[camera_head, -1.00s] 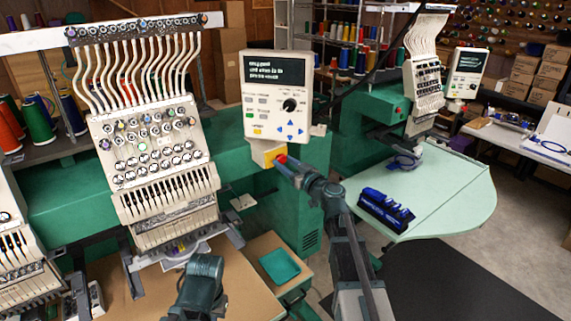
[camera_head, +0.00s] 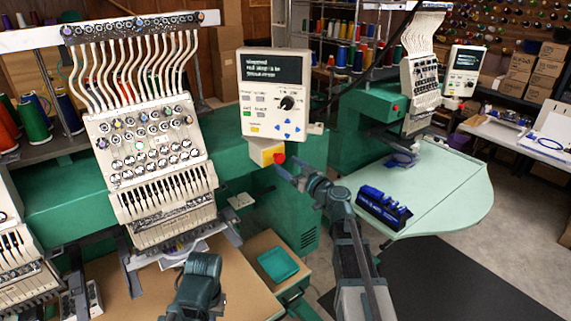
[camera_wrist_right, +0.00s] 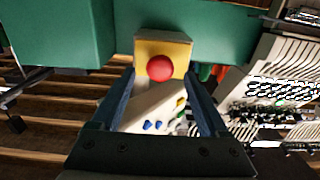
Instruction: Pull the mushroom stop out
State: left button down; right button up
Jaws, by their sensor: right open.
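The mushroom stop (camera_head: 279,159) is a red round button on a yellow box (camera_head: 262,153) under the control panel of the embroidery machine. In the right wrist view the red stop (camera_wrist_right: 160,68) sits on its yellow face (camera_wrist_right: 178,50), beyond the fingertips and centred between them. My right gripper (camera_head: 284,172) is open and empty, just in front of and slightly below the stop, apart from it. Its two fingers also show in the right wrist view (camera_wrist_right: 160,88). My left arm (camera_head: 198,285) shows at the bottom; its fingertips cannot be made out.
The control panel (camera_head: 283,92) with a lit screen hangs just above the stop. The needle head (camera_head: 150,160) is to the left. A teal tray (camera_head: 278,264) sits below on a wooden surface. A pale green table (camera_head: 440,190) with a blue object (camera_head: 385,206) stands to the right.

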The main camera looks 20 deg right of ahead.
jog(key=v, duration=1.2)
jog(key=s+a+f+n+g+y+b, duration=0.15)
jog(key=s+a+f+g, duration=0.25)
jog(key=a+f+g, duration=0.5)
jog(key=s+a+f+n+g+y+b, duration=0.15)
jog(key=s+a+f, duration=0.4)
jog(key=a, duration=0.75)
jog(key=s+f+m+g+h+b, duration=0.1)
jog(key=s+f+m+g+h, duration=0.2)
jog(key=s+f+g+h, duration=0.4)
jog(key=s+f+h, duration=0.3)
jog(key=s+f, duration=0.1)
jog(key=s, duration=0.1)
jog(key=shift+f+h, duration=0.2)
jog(key=shift+h, duration=0.1)
jog(key=shift+a, duration=0.1)
